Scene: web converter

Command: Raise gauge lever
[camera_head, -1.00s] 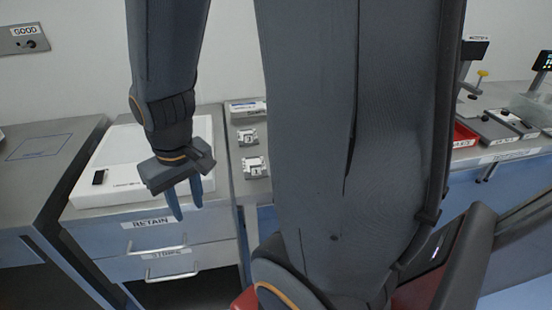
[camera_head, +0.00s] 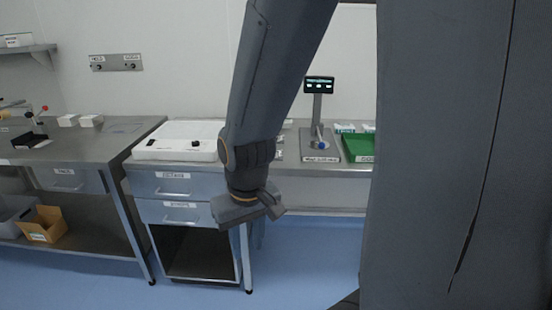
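No lever is plainly labelled as the gauge lever. A grey stand (camera_head: 317,105) with a dark lit display (camera_head: 319,84) stands on the back counter, and a small blue-knobbed part (camera_head: 319,132) shows at its foot. At the far left, a small device with a red knob (camera_head: 44,109) stands on the left bench; its details are too small to tell. My gripper (camera_head: 250,232) hangs in front of the drawer cabinet, apart from both devices. It seems empty.
A white tray (camera_head: 150,153) with small black items lies on the drawer cabinet. A green tray (camera_head: 357,148) is right of the stand. The left bench (camera_head: 60,154) has a cardboard box (camera_head: 45,225) below. Blue floor (camera_head: 315,260) is open in front. My arm hides much of the right.

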